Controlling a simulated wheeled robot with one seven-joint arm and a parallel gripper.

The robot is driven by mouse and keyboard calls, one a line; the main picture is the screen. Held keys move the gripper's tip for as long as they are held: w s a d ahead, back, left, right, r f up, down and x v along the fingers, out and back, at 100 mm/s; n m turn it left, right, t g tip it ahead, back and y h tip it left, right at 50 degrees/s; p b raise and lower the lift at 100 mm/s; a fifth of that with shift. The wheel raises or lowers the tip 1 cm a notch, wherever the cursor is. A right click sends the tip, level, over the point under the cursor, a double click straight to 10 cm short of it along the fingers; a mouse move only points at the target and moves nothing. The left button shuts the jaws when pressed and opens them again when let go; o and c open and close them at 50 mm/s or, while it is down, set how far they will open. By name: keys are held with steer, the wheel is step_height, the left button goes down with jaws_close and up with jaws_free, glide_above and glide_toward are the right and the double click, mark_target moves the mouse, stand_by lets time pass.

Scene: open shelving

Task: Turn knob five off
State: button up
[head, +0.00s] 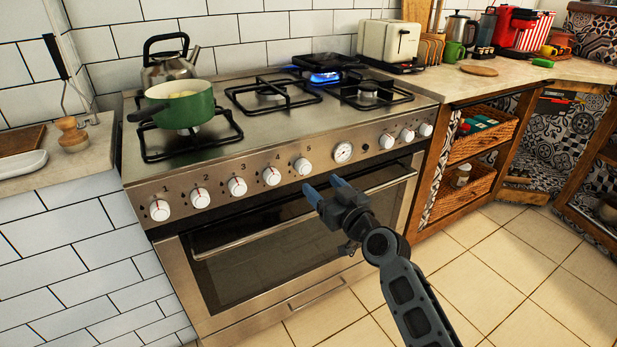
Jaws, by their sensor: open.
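Knob five (303,166) is a white round knob on the stove's steel front panel, below the printed 5 and left of the round dial (343,152). A blue flame (325,77) burns at the back right burner. My gripper (325,187) is open and empty, its two blue-tipped fingers pointing toward the stove front. In the picture the fingertips are just below and to the right of knob five. They appear apart from the knob; the exact gap in depth is unclear.
Several similar knobs line the panel, with knob four (271,175) to the left. The oven handle (300,220) runs below the panel, partly behind my gripper. A green pot (181,105) sits on the left front burner, a kettle (170,62) behind it. The tiled floor is clear.

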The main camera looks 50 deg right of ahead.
mark_target(306, 171)
steer(key=x, duration=0.7)
steer(key=shift+w+p, duration=0.2)
steer(key=shift+p, duration=0.1)
steer(key=shift+c, duration=0.4)
steer(key=c, duration=1)
